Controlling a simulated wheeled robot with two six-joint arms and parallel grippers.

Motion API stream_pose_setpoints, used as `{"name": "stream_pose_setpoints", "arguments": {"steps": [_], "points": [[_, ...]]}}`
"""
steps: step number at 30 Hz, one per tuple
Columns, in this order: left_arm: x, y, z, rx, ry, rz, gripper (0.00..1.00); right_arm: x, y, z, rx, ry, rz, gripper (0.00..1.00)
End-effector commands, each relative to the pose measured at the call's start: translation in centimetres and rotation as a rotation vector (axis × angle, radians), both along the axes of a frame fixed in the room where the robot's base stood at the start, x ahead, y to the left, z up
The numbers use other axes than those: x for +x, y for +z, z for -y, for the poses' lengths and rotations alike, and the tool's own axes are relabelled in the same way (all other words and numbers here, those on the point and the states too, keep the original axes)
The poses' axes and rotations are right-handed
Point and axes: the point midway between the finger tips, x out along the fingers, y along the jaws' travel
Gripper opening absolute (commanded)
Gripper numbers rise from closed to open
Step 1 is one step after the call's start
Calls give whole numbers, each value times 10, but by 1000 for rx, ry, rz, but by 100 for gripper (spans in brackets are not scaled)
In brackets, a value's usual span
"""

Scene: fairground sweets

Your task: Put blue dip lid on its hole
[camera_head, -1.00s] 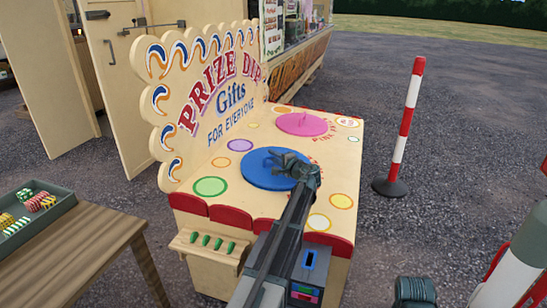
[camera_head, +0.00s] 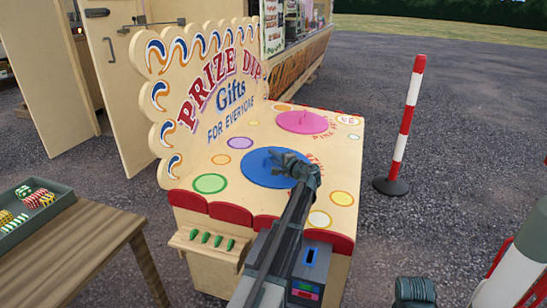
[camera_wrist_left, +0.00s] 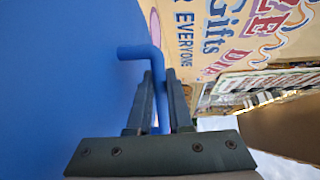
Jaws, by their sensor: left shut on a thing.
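The blue dip lid (camera_head: 258,175) is a round blue disc lying flat at the middle of the cream prize dip counter (camera_head: 262,203). It covers the spot where its hole would be, so no hole shows. My left gripper (camera_head: 300,166) reaches over the lid's right part. In the left wrist view the left gripper (camera_wrist_left: 160,98) is shut on the lid's bent blue handle (camera_wrist_left: 138,52), with the blue lid face (camera_wrist_left: 60,80) filling the left side.
A pink lid (camera_head: 302,122) lies farther back on the counter. The lettered backboard (camera_head: 225,85) rises at the left. A red and white post (camera_head: 405,120) stands to the right. A wooden table (camera_head: 75,245) with a tray (camera_head: 50,212) is at the lower left.

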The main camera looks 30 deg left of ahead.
Motion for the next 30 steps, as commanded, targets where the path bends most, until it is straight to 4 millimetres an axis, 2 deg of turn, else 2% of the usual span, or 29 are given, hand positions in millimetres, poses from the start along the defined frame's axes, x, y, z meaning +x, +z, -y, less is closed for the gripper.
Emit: {"name": "stream_pose_setpoints", "arguments": {"steps": [7, 8, 13, 23, 26, 30], "points": [[0, 0, 0, 1, 0, 0, 0, 0, 0, 0, 0, 0, 0, 50], [0, 0, 0, 1, 0, 0, 23, 0, 0, 0, 0, 0, 0, 50], [0, 0, 0, 1, 0, 0, 53, 0, 0, 0, 0, 0, 0, 50], [-1, 0, 2, -1, -1, 0, 53, 0, 0, 0, 0, -4, 0, 50], [-6, 2, 11, 0, -2, 0, 53, 0, 2, 0, 0, -3, 0, 50], [-18, 7, 36, 0, -4, -1, 53, 0, 7, 0, 0, -2, 0, 50]]}}
